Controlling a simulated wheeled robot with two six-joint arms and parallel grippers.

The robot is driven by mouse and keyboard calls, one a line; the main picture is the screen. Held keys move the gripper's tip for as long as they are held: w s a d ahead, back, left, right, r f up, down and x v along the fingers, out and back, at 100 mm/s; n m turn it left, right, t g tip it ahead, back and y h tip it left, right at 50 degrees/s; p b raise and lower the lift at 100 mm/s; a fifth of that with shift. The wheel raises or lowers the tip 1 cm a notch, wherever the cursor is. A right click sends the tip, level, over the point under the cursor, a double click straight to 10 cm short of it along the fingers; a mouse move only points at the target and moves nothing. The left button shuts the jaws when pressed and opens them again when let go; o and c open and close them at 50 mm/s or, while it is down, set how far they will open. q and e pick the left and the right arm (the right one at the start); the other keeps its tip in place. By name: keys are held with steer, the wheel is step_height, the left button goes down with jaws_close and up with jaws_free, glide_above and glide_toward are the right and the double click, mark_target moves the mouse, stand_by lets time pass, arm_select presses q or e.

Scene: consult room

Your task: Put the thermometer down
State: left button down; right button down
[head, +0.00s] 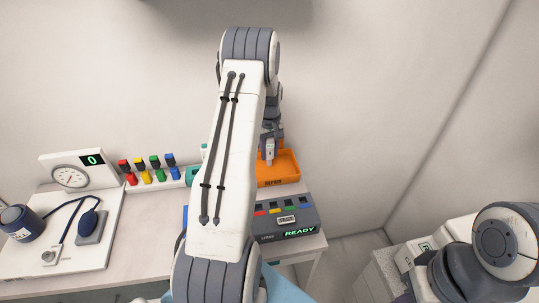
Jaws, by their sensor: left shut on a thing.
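My left gripper (269,152) points down over the orange tray (286,176) at the back right of the table. It is shut on the thermometer, which is too small and too covered by the fingers to make out clearly. I cannot tell whether it touches the tray floor. The tray has dark lettering on its front. My left arm crosses the middle of the view and hides the tray's left part. My right gripper is out of view; only part of that arm shows at the lower right.
A grey device (288,218) reading READY, with coloured slots, stands in front of the tray. A rack of coloured-capped items (150,180) is left of my arm. A dial unit (72,178) and a blood pressure cuff (20,222) are further left. A teal object (192,176) is partly hidden.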

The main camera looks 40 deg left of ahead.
mark_target(269, 158)
arm_select(q)
step_height(269, 158, down, 2)
steer(key=shift+s+f+p, duration=0.1)
steer(key=shift+f+p, duration=0.05)
steer(key=shift+p, duration=0.35)
steer(key=shift+f, duration=0.25)
steer(key=shift+f, duration=0.2)
steer(key=shift+c, duration=2.2)
jaws_free()
steer(key=shift+r, duration=0.1)
